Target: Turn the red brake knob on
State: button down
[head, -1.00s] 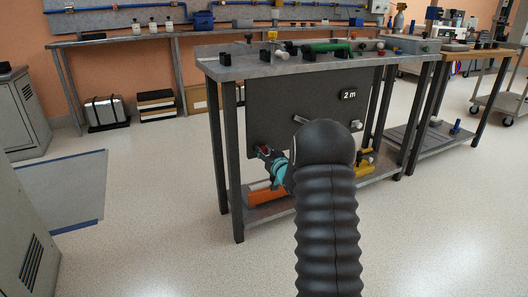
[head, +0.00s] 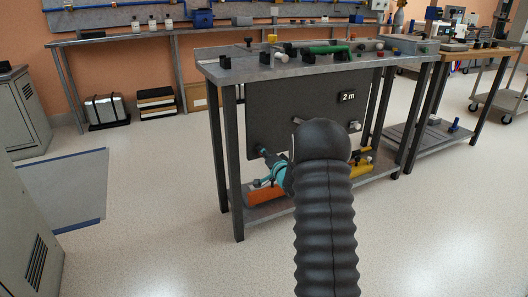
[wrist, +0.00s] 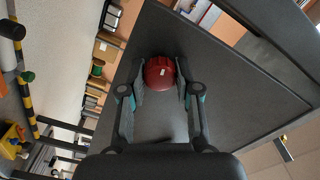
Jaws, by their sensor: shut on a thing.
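The red brake knob (wrist: 158,73) shows in the wrist view as a round red cap with a small pale mark. It is on the dark grey panel (wrist: 230,95). My gripper (wrist: 161,84) has one finger on each side of the knob and is shut on it. In the head view my gripper (head: 264,160) is at the lower left of the bench's dark front panel (head: 293,112). My arm and the fingers hide most of the knob there.
The panel carries a "2 m" label (head: 347,97) and other small fittings. An orange part (head: 266,195) and a yellow part (head: 361,170) are low under the bench. Open floor lies left of the bench.

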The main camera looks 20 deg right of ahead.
jog(key=shift+d+m+p, duration=0.1)
jog(key=shift+m+p, duration=0.35)
jog(key=shift+m, duration=1.05)
jog(key=c, duration=0.8)
grip_release()
jog(key=shift+d, duration=0.1)
jog(key=s, duration=1.2)
jog(key=shift+d, duration=0.1)
